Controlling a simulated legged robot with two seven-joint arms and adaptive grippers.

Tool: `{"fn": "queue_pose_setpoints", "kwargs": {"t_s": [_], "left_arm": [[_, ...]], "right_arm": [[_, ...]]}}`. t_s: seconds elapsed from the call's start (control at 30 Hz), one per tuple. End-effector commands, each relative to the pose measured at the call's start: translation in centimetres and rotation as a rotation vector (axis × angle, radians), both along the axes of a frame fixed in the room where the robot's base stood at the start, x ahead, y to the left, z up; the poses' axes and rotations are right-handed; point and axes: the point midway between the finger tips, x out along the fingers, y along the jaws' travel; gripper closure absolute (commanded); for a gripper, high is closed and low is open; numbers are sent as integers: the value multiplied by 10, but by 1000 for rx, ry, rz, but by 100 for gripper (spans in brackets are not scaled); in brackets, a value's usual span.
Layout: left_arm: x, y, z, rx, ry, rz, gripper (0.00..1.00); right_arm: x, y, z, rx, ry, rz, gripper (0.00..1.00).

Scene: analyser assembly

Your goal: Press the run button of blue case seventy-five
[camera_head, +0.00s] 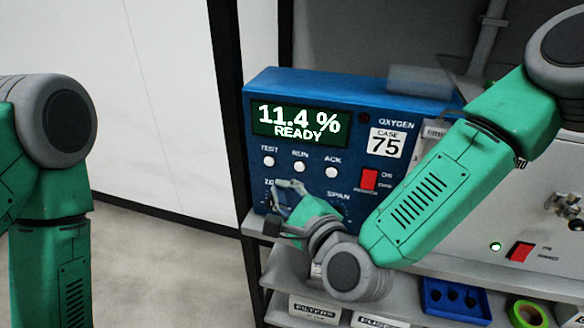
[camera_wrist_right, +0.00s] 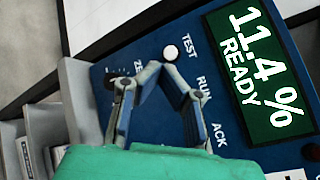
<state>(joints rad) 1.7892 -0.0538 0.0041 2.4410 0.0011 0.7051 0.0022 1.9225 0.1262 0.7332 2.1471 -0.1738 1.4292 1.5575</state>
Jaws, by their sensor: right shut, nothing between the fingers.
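The blue case (camera_head: 350,100) labelled 75 stands on a shelf, its display (camera_head: 296,122) reading 11.4 % READY. In the head view its white TEST button (camera_head: 269,160), RUN button (camera_head: 300,166) and ACK button (camera_head: 331,171) sit in a row below the display. My right gripper (camera_head: 288,184) is shut and empty, its tips just below the RUN and TEST buttons in the picture. In the right wrist view its closed tips (camera_wrist_right: 161,66) appear close to the TEST button (camera_wrist_right: 170,53); a finger largely covers the RUN button's place. I cannot tell whether the tips touch the panel. My left gripper is out of view.
A zero knob below the buttons is partly hidden by my gripper. A red switch (camera_head: 369,180) sits right of the buttons. A grey unit with another red switch (camera_head: 521,251) stands to the right. Lower shelves hold labelled boxes (camera_head: 314,311) and a blue bin (camera_head: 455,299).

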Motion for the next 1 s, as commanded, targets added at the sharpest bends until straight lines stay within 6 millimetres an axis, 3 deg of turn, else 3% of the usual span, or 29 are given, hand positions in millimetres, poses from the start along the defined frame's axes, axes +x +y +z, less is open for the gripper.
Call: {"fn": "queue_pose_setpoints", "kwargs": {"t_s": [0.13, 0.33, 1.0], "left_arm": [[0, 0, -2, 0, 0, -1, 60], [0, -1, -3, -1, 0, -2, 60], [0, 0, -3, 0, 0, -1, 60]], "right_arm": [[18, -11, 0, 6, 0, -4, 100], [31, -12, 0, 2, 0, -2, 100], [33, -15, 0, 3, 0, -2, 100]]}}
